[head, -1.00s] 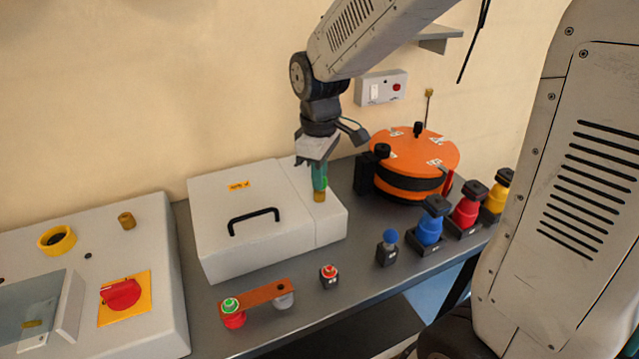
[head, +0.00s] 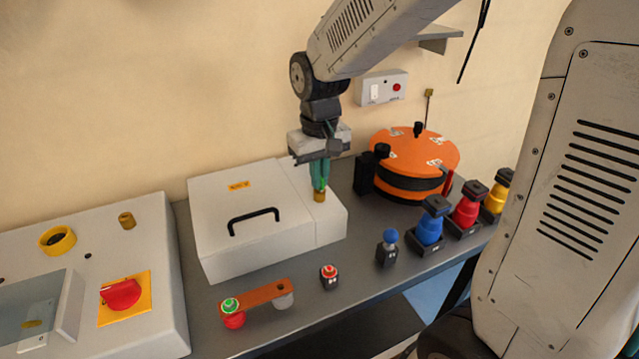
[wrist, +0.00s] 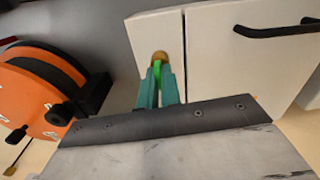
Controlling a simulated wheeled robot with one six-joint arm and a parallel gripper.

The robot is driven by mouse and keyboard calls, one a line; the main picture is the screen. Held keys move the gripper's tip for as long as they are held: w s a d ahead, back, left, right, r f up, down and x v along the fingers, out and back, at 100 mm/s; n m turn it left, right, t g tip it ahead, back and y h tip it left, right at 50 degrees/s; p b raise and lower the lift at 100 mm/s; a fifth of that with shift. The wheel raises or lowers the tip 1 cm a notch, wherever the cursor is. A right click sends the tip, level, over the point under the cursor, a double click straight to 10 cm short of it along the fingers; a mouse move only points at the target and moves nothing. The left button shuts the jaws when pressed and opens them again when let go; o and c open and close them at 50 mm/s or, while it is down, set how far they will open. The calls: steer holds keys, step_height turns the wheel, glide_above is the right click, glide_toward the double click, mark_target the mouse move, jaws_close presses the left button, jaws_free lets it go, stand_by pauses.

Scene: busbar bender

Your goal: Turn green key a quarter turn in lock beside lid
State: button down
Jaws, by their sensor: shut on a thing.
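The green key (wrist: 157,67) stands in the brass lock (head: 319,196) on the narrow panel right of the lid. My gripper (head: 320,184) is shut on the key, with its teal fingers pointing down over the lock. The wrist view shows the fingers on either side of the key and the brass lock (wrist: 159,56) just beyond them. The pale lid (head: 238,208) with a black handle (head: 254,221) is closed. The fingers hide much of the key in the head view, so its exact angle is hard to tell.
An orange round drum (head: 415,155) stands to the right of the lock. Blue, red and yellow knobs (head: 430,226) line the right of the bench. A copper bar (head: 257,299) and a small red button (head: 329,272) lie in front. A grey console (head: 150,240) is at left.

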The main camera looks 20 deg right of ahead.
steer(key=shift+m, duration=0.8)
steer(key=c, duration=1.8)
jaws_free()
steer(key=shift+m, duration=0.3)
steer(key=shift+o, duration=1.4)
